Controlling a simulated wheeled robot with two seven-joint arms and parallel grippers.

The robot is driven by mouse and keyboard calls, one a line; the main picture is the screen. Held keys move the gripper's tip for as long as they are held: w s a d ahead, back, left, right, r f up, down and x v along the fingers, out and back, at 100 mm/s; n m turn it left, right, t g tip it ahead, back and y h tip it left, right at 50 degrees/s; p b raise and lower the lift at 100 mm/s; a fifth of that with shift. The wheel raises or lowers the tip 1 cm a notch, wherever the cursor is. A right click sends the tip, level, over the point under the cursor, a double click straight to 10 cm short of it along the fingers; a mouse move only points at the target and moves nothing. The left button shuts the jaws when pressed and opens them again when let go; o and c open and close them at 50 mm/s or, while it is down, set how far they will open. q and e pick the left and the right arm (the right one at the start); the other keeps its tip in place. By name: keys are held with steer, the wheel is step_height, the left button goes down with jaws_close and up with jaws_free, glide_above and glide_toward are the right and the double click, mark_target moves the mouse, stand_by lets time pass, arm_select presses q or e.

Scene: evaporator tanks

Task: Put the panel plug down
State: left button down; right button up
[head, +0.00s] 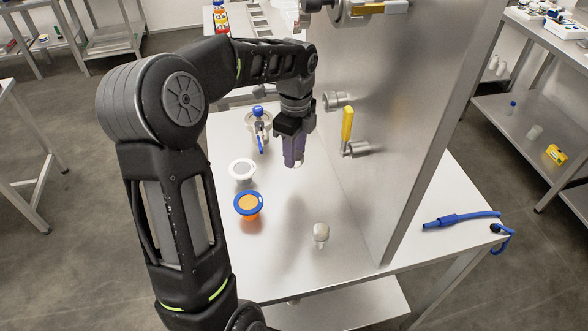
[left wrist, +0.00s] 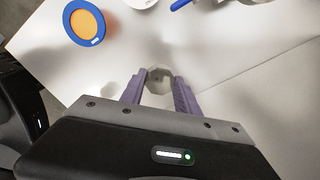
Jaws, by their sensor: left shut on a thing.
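My left gripper (head: 294,160) points down beside the metal panel, with its purple fingers shut on a small pale grey piece, taken to be the panel plug. In the left wrist view the panel plug (left wrist: 158,77) shows as a round end between the fingertips (left wrist: 159,88). In the head view the fingers hide most of it. It appears held above the white tabletop (head: 285,265); the exact gap is hard to tell. My right gripper is not in view.
The upright steel panel (head: 395,130) carries a yellow-handled valve (head: 347,125) close right of the gripper. A blue-rimmed orange ring (head: 247,205), a white ring (head: 241,169), a blue-handled valve (head: 259,120) and a small whitish knob (head: 320,233) stand on the table. The front tabletop is mostly clear.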

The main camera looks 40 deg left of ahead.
arm_select(q)
steer(key=shift+f, duration=1.5)
steer(key=shift+f+p, duration=0.35)
steer(key=shift+f, duration=1.55)
steer(key=c, duration=0.9)
jaws_free()
steer(key=shift+f, duration=0.1)
